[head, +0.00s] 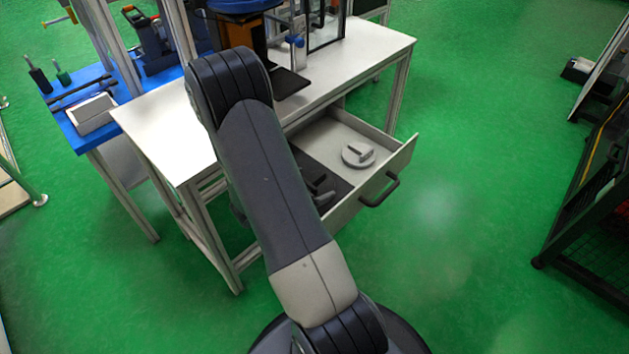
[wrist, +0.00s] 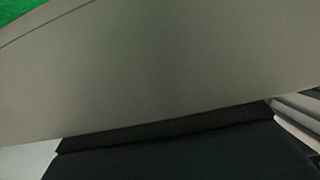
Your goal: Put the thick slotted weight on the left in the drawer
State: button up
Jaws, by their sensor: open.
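A light grey slotted weight (head: 357,154), a round disc with a raised block on top, lies in the right part of the open drawer (head: 402,160). My gripper (head: 320,189) shows only in part beside my arm, low at the dark left area of the drawer. It is apart from the weight, to its left, and looks open and empty. My arm hides the rest of it and the drawer's left end. In the wrist view a plain grey surface fills most of the picture very close; I cannot tell what it is. No second weight is visible.
The drawer's front has a dark handle (head: 380,190). Above it is the white tabletop (head: 355,62) with a dark plate (head: 290,83) and a stand. A blue bench (head: 85,140) with tools stands at left. A dark rack (head: 590,200) is at far right. Green floor between is clear.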

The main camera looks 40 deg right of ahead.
jog(key=p+v, duration=0.2)
jog(key=v, duration=0.8)
jog(key=shift+a+r, duration=0.15)
jog(key=shift+r, duration=0.05)
